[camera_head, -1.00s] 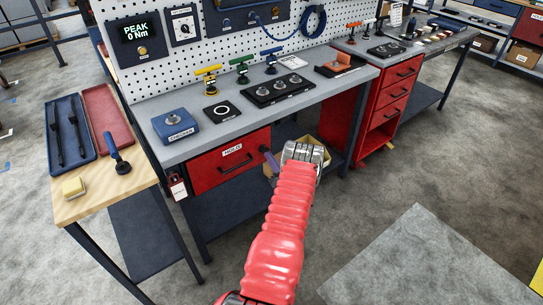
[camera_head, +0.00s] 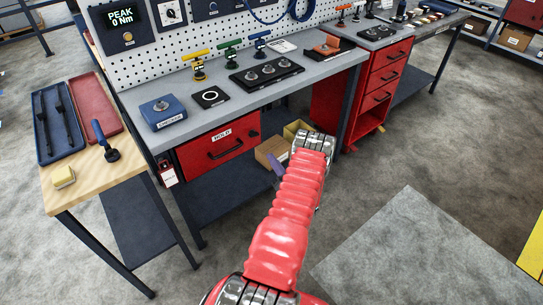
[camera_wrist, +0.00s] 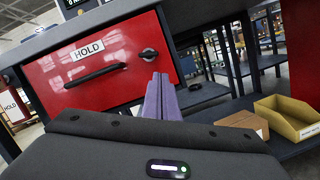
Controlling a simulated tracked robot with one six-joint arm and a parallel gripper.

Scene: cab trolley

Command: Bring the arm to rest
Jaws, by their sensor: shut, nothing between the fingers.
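My arm, in a red ribbed sleeve (camera_head: 290,215), reaches up from the bottom of the head view toward the front of the grey workbench (camera_head: 300,78). My gripper shows in the wrist view as two purple fingers (camera_wrist: 160,97) pressed together, with nothing between them. In the head view the gripper (camera_head: 277,166) is mostly hidden behind the wrist. It is in front of the bench, near the right end of the red HOLD drawer (camera_head: 217,144), apart from it as far as I can tell.
A yellow bin (camera_wrist: 288,117) and a cardboard box (camera_wrist: 240,122) sit on the shelf under the bench. A wooden side table (camera_head: 85,189) at left holds a blue tray (camera_head: 43,153), a red tray (camera_head: 97,107) and a blue-handled tool (camera_head: 103,140).

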